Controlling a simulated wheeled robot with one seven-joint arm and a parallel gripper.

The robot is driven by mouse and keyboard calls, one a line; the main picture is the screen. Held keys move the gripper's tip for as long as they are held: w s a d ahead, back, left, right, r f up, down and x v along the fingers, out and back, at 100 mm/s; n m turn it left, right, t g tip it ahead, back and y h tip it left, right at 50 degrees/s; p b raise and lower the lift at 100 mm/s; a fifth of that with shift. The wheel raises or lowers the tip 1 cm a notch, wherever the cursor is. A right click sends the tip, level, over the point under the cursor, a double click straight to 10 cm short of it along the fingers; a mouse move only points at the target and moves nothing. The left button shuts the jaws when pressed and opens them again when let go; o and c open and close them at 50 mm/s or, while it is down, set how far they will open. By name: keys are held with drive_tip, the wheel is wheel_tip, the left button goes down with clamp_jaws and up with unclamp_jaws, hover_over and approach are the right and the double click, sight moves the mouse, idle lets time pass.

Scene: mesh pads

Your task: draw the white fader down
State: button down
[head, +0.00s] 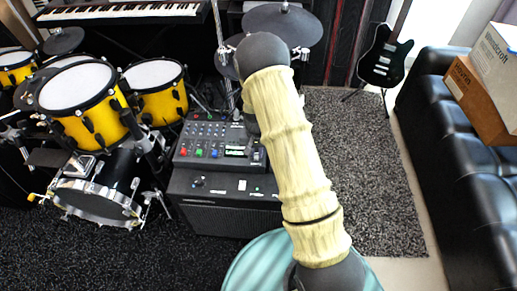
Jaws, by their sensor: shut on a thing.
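A dark mixer (207,133) with rows of small knobs sits on top of a black amplifier box, left of my arm. Green, blue and red caps show along its front part. A pale patch lies near its right side, but it is too small to tell whether it is the white fader. My arm rises from the bottom of the head view, bends at the top and covers the area right of the mixer. My gripper is hidden behind the arm, so its fingers and anything between them cannot be seen.
The black amplifier (225,217) stands under the mixer. A yellow drum kit (92,134) is close on the left, with a keyboard (125,11) behind. A grey rug (375,190) lies clear on the right, before a black sofa (470,190) with boxes. A guitar (385,62) stands at the back.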

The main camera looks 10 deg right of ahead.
sight(257, 155)
drive_tip(key=c, duration=1.4)
unclamp_jaws()
drive_tip(key=shift+s+a, duration=0.1)
drive_tip(key=shift+s, duration=0.3)
drive_tip(key=shift+w, duration=0.15)
wheel_tip(257, 155, up, 18)
drive_tip(key=p, duration=0.3)
drive_tip(key=shift+f+p, duration=0.25)
drive_tip(key=shift+p, duration=0.15)
